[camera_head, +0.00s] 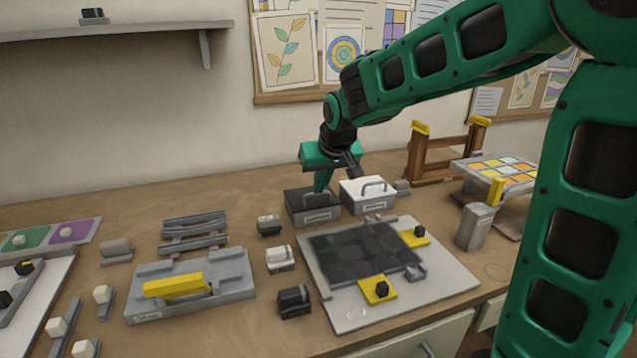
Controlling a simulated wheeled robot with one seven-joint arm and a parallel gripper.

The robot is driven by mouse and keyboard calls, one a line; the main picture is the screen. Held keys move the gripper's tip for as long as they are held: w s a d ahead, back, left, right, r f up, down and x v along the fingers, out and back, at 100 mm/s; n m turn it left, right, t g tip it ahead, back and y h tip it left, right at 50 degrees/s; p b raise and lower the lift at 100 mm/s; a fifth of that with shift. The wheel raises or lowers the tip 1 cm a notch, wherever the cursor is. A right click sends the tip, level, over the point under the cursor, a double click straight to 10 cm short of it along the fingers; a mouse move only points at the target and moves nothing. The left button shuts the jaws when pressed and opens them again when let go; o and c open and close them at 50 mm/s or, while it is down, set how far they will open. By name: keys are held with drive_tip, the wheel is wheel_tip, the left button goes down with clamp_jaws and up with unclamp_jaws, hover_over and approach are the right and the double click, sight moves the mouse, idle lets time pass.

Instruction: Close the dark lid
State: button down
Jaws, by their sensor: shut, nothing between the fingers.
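A dark box with a dark lid (296,206) stands on the wooden table near the wall, left of a white box. The lid looks level on the box, but my gripper covers part of its top and I cannot tell whether it is fully seated. My gripper (320,190) points down at the dark lid with its fingers together. They are at or just above the lid's handle, and contact is hard to tell. The handle is mostly hidden behind the fingers.
The white box (368,197) with a handle stands close on the right. A pale board with a dark tiled panel (365,252) lies in front. Small blocks (268,225) and a grey tray with a yellow bar (190,285) are to the left. A wooden rack (440,155) stands right.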

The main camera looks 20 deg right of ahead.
drive_tip(key=shift+s+f, duration=0.3)
drive_tip(key=shift+f, duration=0.25)
drive_tip(key=w+r+v, duration=0.2)
drive_tip(key=w+v, duration=0.1)
drive_tip(key=v, duration=1)
drive_tip(key=s+d+f+m+g, duration=0.2)
drive_tip(key=s+d+f, duration=0.5)
drive_tip(key=s, duration=0.4)
drive_tip(key=s+d+f+m+g, duration=0.2)
drive_tip(key=s+d+f, duration=0.4)
drive_tip(key=s+d, duration=0.45)
drive_tip(key=s+f+m+g, duration=0.2)
drive_tip(key=s+f, duration=0.2)
drive_tip(key=s, duration=0.7)
drive_tip(key=shift+a+f, duration=0.25)
drive_tip(key=shift+a, duration=0.2)
